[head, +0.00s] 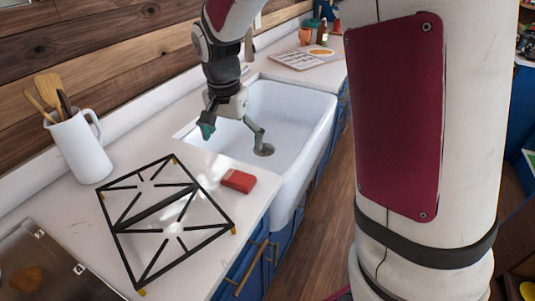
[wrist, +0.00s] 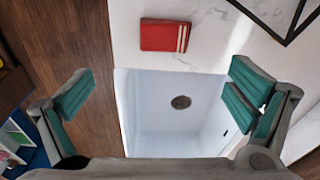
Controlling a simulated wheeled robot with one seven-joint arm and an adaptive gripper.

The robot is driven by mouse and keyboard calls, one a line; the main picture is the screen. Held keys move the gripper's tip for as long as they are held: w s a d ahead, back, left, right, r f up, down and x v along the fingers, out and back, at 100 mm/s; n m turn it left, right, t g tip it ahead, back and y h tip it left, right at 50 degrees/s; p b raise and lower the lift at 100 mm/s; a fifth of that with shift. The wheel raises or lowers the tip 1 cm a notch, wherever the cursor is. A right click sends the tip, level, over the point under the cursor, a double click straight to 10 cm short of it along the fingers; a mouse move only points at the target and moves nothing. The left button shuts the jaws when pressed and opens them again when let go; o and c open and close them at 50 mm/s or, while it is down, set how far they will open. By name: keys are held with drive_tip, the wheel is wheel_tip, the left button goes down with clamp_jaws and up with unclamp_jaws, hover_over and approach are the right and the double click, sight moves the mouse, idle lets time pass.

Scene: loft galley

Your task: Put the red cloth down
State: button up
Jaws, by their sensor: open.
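The red cloth (head: 238,180) lies folded on the white counter, between the black grate and the sink. In the wrist view the cloth (wrist: 165,36) shows as a red rectangle with pale stripes at one end, just beyond the sink's edge. My gripper (head: 228,130) is above the sink, apart from the cloth. In the wrist view its teal-padded fingers (wrist: 160,98) are spread wide, with nothing between them but the view down into the sink.
A white sink (head: 292,118) with a drain is set into the counter. A black grate (head: 165,218) lies left of the cloth. A white pitcher with wooden utensils (head: 80,147) stands by the wall. A board (head: 300,57) lies beyond the sink. Wooden floor (head: 328,220) is open beside the cabinets.

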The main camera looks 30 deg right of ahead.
drive_tip(key=s+r+n+t, duration=0.1)
drive_tip(key=s+r+n, duration=0.2)
drive_tip(key=s, duration=0.5)
drive_tip(key=s+d+r+n+t, duration=0.1)
drive_tip(key=s+r+n, duration=0.2)
drive_tip(key=s, duration=0.5)
drive_tip(key=s+r+n+t, duration=0.2)
drive_tip(key=s+r, duration=0.3)
drive_tip(key=s, duration=0.3)
drive_tip(key=shift+d+r+n+y, duration=0.15)
drive_tip(key=shift+r+n+y, duration=0.2)
drive_tip(key=shift+n, duration=0.55)
drive_tip(key=shift+s, duration=0.1)
